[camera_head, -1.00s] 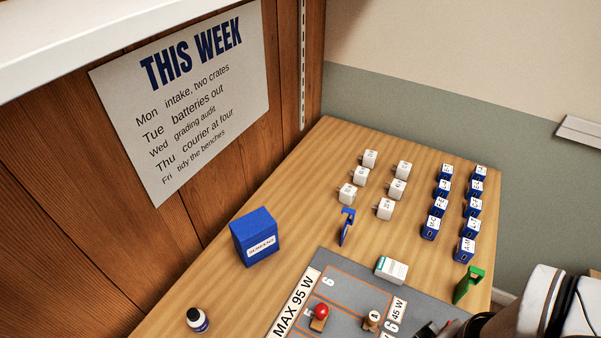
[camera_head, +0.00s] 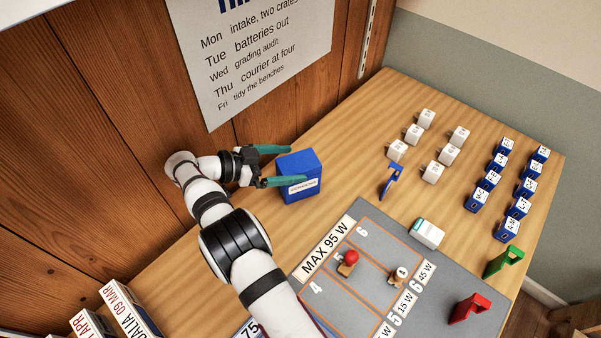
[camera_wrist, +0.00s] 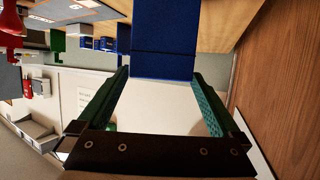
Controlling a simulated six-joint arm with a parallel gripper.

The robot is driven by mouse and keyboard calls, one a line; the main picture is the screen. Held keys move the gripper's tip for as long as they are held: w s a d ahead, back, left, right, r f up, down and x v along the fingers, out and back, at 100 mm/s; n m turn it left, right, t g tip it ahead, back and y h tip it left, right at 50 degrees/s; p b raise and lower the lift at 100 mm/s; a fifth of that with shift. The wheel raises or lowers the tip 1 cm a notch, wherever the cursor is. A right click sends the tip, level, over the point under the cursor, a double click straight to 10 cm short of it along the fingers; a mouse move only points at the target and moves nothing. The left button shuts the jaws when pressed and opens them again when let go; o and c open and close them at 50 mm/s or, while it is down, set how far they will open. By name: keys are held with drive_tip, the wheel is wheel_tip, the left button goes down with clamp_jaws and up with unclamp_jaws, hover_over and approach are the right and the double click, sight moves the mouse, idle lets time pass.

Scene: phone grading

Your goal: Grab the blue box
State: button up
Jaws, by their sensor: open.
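The blue box (camera_head: 298,170) stands upright on the wooden table near the panelled wall, with a white label on its front. My gripper (camera_head: 283,166) is open at its left side, with one green finger toward the back and the other along the front near the label. In the wrist view the blue box (camera_wrist: 165,40) is at the top middle, between and just beyond the open fingertips of my gripper (camera_wrist: 160,80). Nothing is held. I cannot tell whether a finger touches the box.
A blue stand (camera_head: 390,181) is right of the box, with white cubes and blue blocks beyond. A grey mat (camera_head: 375,238) with a red-topped piece (camera_head: 351,257) lies in front. The wooden wall (camera_head: 120,70) is close behind. Bare table lies between box and stand.

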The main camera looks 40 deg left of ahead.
sight(298, 166)
drive_tip(key=shift+w+d+f, duration=0.35)
drive_tip(key=shift+w+f, duration=0.25)
drive_tip(key=shift+w, duration=0.05)
drive_tip(key=shift+w+d+f, duration=0.3)
drive_tip(key=shift+w+f, duration=0.25)
drive_tip(key=shift+w, duration=0.05)
drive_tip(key=c, duration=1.5)
